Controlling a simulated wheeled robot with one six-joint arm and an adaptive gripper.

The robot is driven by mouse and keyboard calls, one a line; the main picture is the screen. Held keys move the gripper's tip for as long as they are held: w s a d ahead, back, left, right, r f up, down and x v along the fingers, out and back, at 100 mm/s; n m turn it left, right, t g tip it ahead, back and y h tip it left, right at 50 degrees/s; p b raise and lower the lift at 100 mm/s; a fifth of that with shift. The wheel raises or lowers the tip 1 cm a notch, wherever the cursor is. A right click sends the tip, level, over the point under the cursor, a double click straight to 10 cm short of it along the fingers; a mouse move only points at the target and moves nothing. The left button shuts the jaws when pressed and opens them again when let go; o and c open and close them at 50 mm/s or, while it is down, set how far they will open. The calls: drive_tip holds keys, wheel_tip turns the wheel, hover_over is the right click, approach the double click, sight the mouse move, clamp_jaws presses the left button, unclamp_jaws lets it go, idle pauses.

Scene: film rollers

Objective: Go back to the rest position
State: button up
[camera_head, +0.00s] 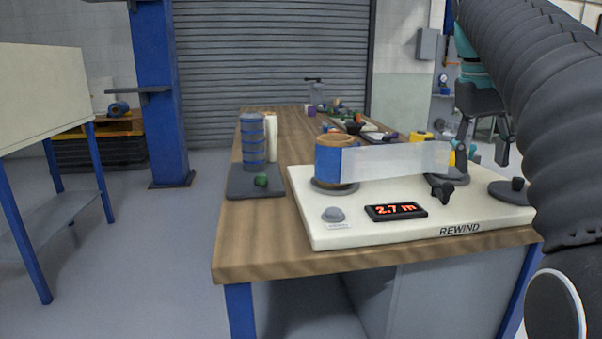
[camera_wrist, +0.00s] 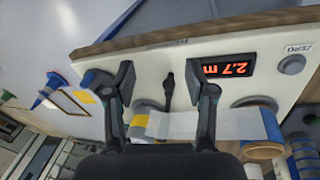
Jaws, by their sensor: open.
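My gripper (camera_head: 482,150) hangs above the right part of the cream rewind unit (camera_head: 330,232), its fingers apart. In the wrist view my gripper (camera_wrist: 169,85) is open, with nothing held between its fingers. A dark crank handle (camera_wrist: 168,90) shows beyond the gap; I cannot tell its distance from the fingers. A blue and orange roll (camera_head: 332,158) stands upright on the unit's left side. A translucent film strip (camera_head: 395,160) runs from it rightward to a yellow-edged part (camera_head: 452,158), partly hidden by my arm. The display (camera_head: 396,211) reads 2.7 m.
A dark tray (camera_head: 243,187) at left holds a stack of blue rolls (camera_head: 252,140), white rolls (camera_head: 270,138) and a small green item (camera_head: 261,180). Several items crowd the far bench. A grey disc (camera_head: 512,190) lies at the unit's right. A blue post (camera_head: 160,90) stands behind left.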

drive_tip(key=w+a+f+t, duration=0.2)
drive_tip(key=a+f, duration=0.1)
drive_tip(key=f, duration=1)
drive_tip(key=s+a+f+t+y, duration=0.1)
drive_tip(key=s+a+f, duration=0.4)
drive_tip(key=s+f, duration=0.3)
drive_tip(key=s+a+f+t+y, duration=0.1)
drive_tip(key=s+a+f, duration=0.4)
drive_tip(key=s+f, duration=0.3)
drive_tip(key=s, duration=0.2)
drive_tip(key=shift+s+n+t, duration=0.3)
drive_tip(key=shift+s+n, duration=0.1)
drive_tip(key=shift+c, duration=0.2)
